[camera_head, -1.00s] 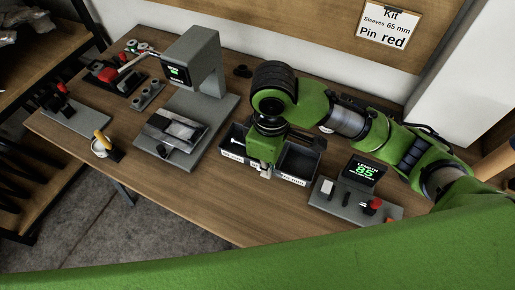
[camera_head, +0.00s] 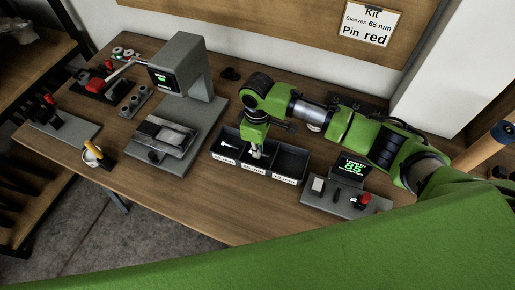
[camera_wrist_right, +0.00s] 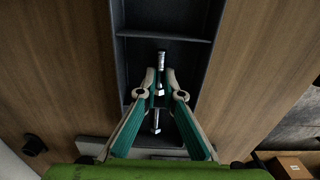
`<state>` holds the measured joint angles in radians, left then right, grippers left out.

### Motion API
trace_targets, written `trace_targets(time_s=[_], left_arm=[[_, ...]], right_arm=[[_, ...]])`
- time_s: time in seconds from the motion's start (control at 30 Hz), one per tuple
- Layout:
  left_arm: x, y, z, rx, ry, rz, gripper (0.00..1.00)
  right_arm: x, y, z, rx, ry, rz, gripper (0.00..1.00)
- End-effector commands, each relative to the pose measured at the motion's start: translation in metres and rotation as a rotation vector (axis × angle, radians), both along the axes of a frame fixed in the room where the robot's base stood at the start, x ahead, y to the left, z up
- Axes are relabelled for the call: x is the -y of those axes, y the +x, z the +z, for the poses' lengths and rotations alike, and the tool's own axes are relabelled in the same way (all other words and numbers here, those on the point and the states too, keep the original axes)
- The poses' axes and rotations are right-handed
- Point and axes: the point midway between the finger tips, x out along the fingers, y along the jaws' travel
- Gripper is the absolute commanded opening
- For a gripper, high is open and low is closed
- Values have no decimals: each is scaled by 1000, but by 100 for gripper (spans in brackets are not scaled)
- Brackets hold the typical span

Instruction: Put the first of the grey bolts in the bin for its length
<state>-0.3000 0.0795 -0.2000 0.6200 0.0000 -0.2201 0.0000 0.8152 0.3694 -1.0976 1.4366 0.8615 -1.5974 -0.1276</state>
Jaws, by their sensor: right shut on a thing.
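The dark three-compartment bin (camera_head: 291,164) stands on the table, with white length labels on its front. My right gripper (camera_head: 257,154) is over the middle compartment, pointing down. In the right wrist view my right gripper (camera_wrist_right: 160,88) is shut on a grey bolt (camera_wrist_right: 161,62), whose bright part shows between and beyond the fingertips. Whether the bolt touches the bin floor I cannot tell. Another bolt (camera_head: 229,142) lies in the left compartment; a bolt (camera_wrist_right: 156,121) below the fingers in the wrist view looks like the same one. My left gripper is not in view.
A length gauge (camera_head: 352,168) with a green reading of 85 stands right of the bin. A tall grey device (camera_head: 181,66) with a plate stands to the left.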

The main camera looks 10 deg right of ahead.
Motion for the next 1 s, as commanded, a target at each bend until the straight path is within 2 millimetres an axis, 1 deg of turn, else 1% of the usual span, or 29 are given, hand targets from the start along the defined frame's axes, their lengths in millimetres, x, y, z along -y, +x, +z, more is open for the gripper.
trace_targets(time_s=[0.1, 0.4, 0.43, 0.5, 0.83, 0.93, 1.0], left_arm=[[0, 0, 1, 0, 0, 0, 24], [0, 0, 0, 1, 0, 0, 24], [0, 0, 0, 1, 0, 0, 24], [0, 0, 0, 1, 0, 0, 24], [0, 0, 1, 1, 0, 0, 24], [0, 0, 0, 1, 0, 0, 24], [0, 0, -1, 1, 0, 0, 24]], right_arm=[[0, 0, -4, 2, 1, 1, 0], [0, 0, -7, 1, 1, 0, 0], [0, 0, -8, 1, 0, 0, 10], [0, 0, -7, 1, 0, 0, 24], [0, 0, -6, 1, 0, 0, 24], [-1, 1, 0, 4, 2, 0, 24], [-1, 1, 9, 4, 2, 0, 24]])
